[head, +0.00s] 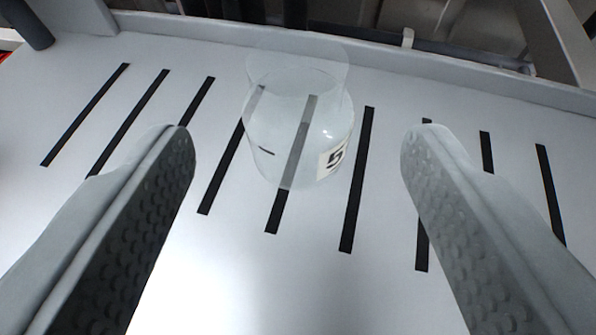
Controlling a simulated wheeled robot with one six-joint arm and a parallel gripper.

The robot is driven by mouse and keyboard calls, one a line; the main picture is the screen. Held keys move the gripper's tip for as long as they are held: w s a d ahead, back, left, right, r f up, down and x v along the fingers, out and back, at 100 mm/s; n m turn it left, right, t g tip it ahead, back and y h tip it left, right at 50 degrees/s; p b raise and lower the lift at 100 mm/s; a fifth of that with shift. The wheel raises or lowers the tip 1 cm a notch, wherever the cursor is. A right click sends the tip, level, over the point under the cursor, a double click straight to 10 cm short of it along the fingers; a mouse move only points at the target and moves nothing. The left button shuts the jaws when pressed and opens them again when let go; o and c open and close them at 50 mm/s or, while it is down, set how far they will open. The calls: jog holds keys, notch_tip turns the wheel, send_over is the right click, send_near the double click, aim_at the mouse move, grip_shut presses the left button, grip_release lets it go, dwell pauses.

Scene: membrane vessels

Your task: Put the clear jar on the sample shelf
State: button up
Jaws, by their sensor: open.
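The clear jar (300,135) stands on a pale surface (330,290) with black slots, near its raised back edge. It is see-through, with a wide rim and a white label bearing a black 5 on its lower right side. My gripper (297,140) is open, with one finger left of the jar and the other to its right. There are gaps on both sides, and neither finger appears to touch the jar. I cannot tell whether this slotted surface is the sample shelf.
Several parallel black slots (357,180) run across the surface. A raised lip (450,78) bounds its back. Dark and grey structures lie behind the lip. A dark cylindrical part (28,25) shows at the top left. The surface around the jar is clear.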

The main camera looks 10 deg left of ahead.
jog(key=v, duration=0.6)
jog(key=shift+s, duration=0.15)
jog(key=s+d+f+m+t, duration=0.1)
jog(key=s+d, duration=0.6)
jog(key=s, duration=0.2)
jog(key=s+d+f+t, duration=0.1)
jog(key=s+d+f, duration=0.1)
jog(key=s+d, duration=0.6)
jog(key=s+d+f+t+h, duration=0.1)
jog(key=s+d+f, duration=0.2)
jog(key=s+f, duration=0.3)
jog(key=s+d+f+m+t+h, duration=0.1)
jog(key=s+f, duration=0.5)
jog(key=s, duration=0.8)
jog(key=shift+d+m+h, duration=0.3)
jog(key=shift+d+h, duration=0.2)
jog(key=shift+d, duration=0.55)
